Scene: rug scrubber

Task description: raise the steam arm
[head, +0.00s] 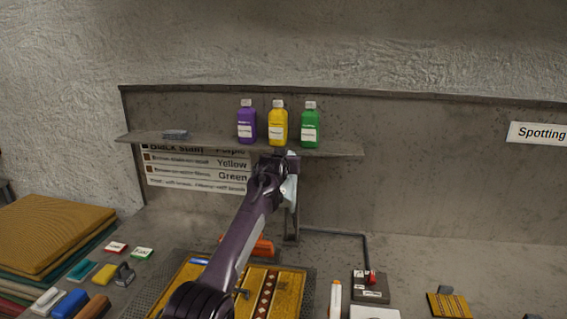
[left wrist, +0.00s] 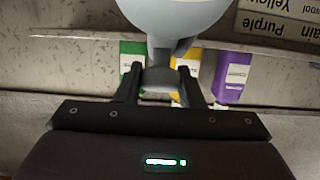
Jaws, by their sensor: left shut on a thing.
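The pale blue-grey head of the steam arm (head: 290,188) shows beside my left gripper (head: 281,155), in front of the shelf. It is partly hidden behind my arm in the head view. In the left wrist view the rounded pale head (left wrist: 172,14) fills the top middle, with a dark grip piece below it between the fingers of my left gripper (left wrist: 160,92). My left gripper is shut on this dark piece. An upright grey post (head: 291,225) stands below the head. My right gripper is not in view.
A shelf (head: 335,149) holds purple (head: 247,124), yellow (head: 278,125) and green (head: 310,126) bottles, close behind my gripper. A patterned rug (head: 288,293) lies below my arm. A box with a red knob (head: 370,280) stands right. Brushes and folded rugs (head: 45,230) lie left.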

